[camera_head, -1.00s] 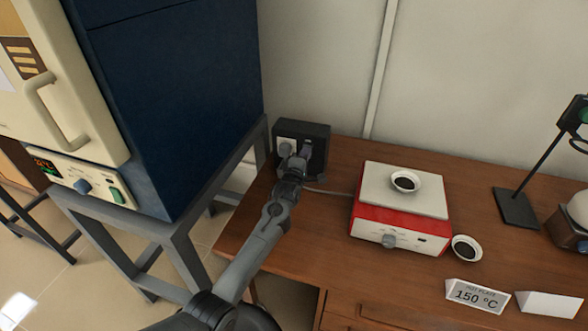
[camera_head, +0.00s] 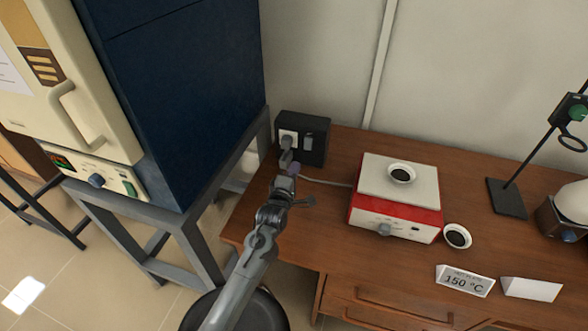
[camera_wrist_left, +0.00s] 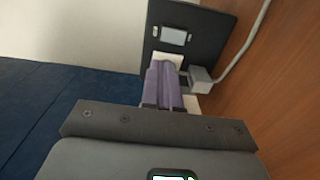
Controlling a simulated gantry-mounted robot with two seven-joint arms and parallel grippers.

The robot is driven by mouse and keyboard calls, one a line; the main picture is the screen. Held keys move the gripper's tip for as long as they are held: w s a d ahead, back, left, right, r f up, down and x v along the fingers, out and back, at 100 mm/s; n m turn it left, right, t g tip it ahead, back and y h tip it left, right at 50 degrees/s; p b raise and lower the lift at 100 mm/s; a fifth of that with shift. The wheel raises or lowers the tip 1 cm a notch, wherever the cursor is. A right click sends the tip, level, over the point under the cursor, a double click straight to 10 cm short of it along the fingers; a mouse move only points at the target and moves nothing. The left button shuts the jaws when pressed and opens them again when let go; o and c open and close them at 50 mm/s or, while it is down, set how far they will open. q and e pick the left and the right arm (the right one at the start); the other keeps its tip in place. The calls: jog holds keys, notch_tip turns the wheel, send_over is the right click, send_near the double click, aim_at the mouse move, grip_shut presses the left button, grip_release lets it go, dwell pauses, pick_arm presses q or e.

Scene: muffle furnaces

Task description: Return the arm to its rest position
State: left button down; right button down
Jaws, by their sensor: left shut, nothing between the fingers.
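My left arm comes up from the bottom of the head view. Its gripper (camera_head: 292,170) is just in front of the black socket box (camera_head: 314,128), above the left end of the wooden bench. In the left wrist view the purple-grey fingers (camera_wrist_left: 164,84) are together with nothing between them. They point at the socket box (camera_wrist_left: 198,22), whose rocker switch (camera_wrist_left: 173,35) shows beyond the tips. A grey plug (camera_wrist_left: 201,79) with a cable sits in the box beside the fingers. My right gripper is in neither view.
A red and white hot plate (camera_head: 395,215) with a small dish (camera_head: 401,173) stands right of the arm. Another dish (camera_head: 457,237) and a 150 °C sign (camera_head: 465,281) are beside it. A blue furnace (camera_head: 190,100) on a grey stand (camera_head: 190,240) is close on the left.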

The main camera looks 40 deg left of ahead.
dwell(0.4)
